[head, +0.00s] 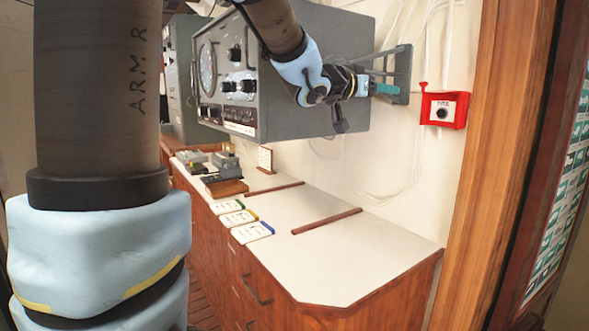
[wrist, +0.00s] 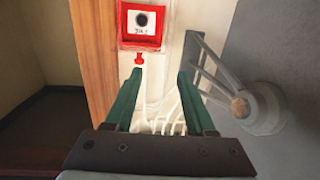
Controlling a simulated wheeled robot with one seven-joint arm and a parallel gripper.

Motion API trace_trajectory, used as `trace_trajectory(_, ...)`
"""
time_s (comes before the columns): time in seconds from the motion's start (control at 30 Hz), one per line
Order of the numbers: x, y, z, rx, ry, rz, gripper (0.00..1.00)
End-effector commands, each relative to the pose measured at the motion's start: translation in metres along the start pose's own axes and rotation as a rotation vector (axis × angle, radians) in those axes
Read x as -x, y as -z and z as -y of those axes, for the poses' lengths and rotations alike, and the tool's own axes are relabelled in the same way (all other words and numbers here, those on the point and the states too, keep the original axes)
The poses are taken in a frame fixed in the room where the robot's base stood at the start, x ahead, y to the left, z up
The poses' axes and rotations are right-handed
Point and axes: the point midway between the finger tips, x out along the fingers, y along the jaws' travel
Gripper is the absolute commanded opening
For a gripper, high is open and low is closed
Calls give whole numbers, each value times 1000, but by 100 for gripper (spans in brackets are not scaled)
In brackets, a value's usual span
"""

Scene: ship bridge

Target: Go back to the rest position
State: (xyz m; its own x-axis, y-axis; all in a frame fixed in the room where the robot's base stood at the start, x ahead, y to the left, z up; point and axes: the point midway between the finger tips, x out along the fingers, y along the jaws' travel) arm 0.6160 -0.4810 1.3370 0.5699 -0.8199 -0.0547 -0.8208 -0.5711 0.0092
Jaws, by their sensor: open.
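My gripper (head: 398,88) is at the upper right in the head view, in front of the pale wall and beside the grey console. In the wrist view my gripper (wrist: 160,90) shows two green fingers spread apart with nothing between them. A red fire call box (head: 444,110) is on the wall just to the right of the gripper. It also shows in the wrist view (wrist: 142,25), above and beyond the fingertips, apart from them.
A grey console (head: 300,100) stands close to my arm on the left. A white-topped counter (head: 350,250) with wooden strips and several cards (head: 252,232) lies below. A wooden door post (head: 500,160) is at the right. A grey mount (wrist: 255,108) is right of my fingers.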

Motion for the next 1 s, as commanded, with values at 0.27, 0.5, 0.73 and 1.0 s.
trace_trajectory(0.27, 78, -134, 110, 104, 424, 368, 55)
trace_trajectory(0.5, 197, -258, 132, 285, 662, 796, 55)
trace_trajectory(0.73, 297, -335, 87, 514, 712, 1150, 55)
trace_trajectory(1.0, 332, -355, 55, 629, 688, 1282, 55)
